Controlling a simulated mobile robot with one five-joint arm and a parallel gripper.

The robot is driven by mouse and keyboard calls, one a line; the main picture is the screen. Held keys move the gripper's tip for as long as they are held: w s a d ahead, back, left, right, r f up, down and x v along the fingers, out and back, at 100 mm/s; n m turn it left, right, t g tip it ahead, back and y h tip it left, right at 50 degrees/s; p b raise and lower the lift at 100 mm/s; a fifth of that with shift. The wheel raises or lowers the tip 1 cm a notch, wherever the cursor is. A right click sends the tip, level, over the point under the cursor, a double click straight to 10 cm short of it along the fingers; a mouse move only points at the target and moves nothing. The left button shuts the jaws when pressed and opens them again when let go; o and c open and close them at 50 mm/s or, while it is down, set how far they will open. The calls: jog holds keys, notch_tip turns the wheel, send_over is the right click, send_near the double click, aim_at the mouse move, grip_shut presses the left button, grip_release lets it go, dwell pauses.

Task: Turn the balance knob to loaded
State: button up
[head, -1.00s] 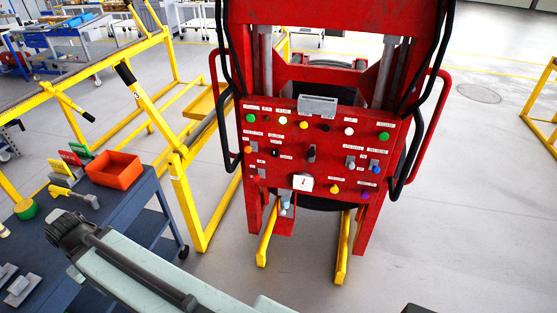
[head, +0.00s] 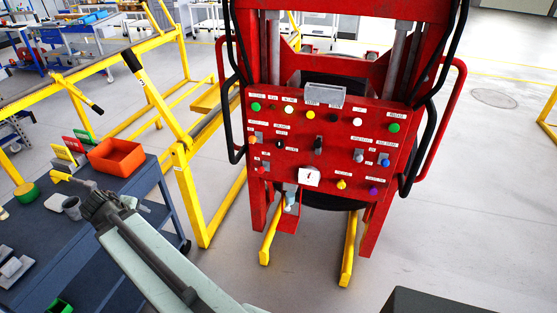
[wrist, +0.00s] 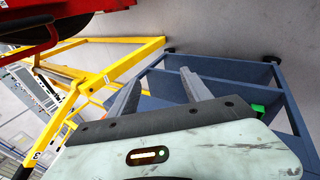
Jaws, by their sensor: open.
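The red machine's control panel (head: 330,140) faces me in the head view, with several coloured knobs, buttons and small levers. Its labels are too small to read, so I cannot tell which is the balance knob or how it is set. A white square dial (head: 309,177) with a dark pointer sits low on the panel, and a black knob (head: 318,145) is near the middle. My gripper (wrist: 160,92) is open and empty in the wrist view, with its fingers apart over the blue cart. In the head view my arm's end is left of the panel, well apart from it.
The blue cart (head: 150,215) at the left bears an orange bin (head: 115,157) and several small items. A yellow frame (head: 180,190) stands between cart and machine. Black hoses and red side handles flank the panel.

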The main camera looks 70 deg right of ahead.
jog(key=s+d+f+n+h+b, duration=0.1)
jog(key=s+d+h+b, duration=0.1)
jog(key=d, duration=0.5)
jog(key=s+d+f+n+h+b, duration=0.1)
jog(key=s+d+f, duration=0.1)
jog(key=d, duration=0.6)
jog(key=n+g+h+b, duration=0.1)
jog(key=n+h+b, duration=0.8)
jog(key=n+b, duration=0.45)
send_near(279, 145)
jog(key=p, duration=0.1)
jog(key=shift+n, duration=0.45)
jog(key=d, duration=0.8)
jog(key=shift+w+d, duration=0.2)
jog(key=shift+w, duration=0.05)
jog(key=c, duration=1.2)
jog(key=shift+a+f, duration=0.1)
jog(key=shift+a, duration=0.15)
grip_shut()
jog(key=shift+d, duration=0.15)
